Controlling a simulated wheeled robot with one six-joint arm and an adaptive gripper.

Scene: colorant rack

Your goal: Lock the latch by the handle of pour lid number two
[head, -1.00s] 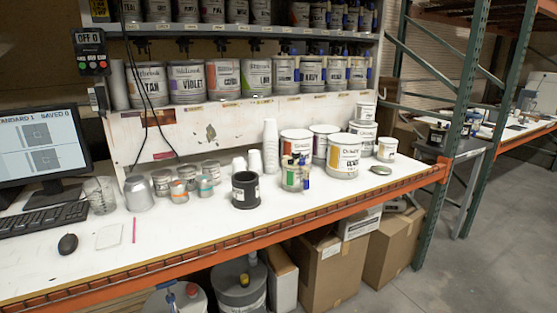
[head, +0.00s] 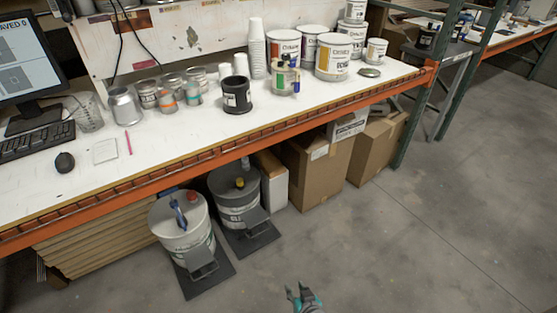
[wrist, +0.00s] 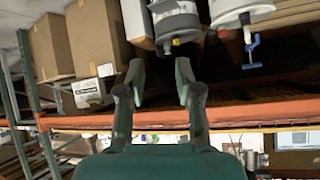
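Two pails with lids stand on the floor under the bench. The left pail (head: 183,240) has a blue handle (head: 179,212) and a red cap on its lid. The right pail (head: 236,204) has a yellow cap (head: 240,183). No lid number is readable, and I cannot tell a latch's state. My gripper (head: 304,292) is at the bottom of the head view, apart from and to the right of both pails. In the wrist view my gripper (wrist: 160,72) is open and empty. The grey pail (wrist: 178,22) and the blue handle (wrist: 251,47) show beyond it, inverted.
The orange bench edge (head: 230,157) overhangs the pails. Cardboard boxes (head: 312,172) stand right of them, and flat stacked boards lie to the left. Dark plates with grey brackets lie at the pails' front. The concrete floor (head: 400,240) is clear on the right.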

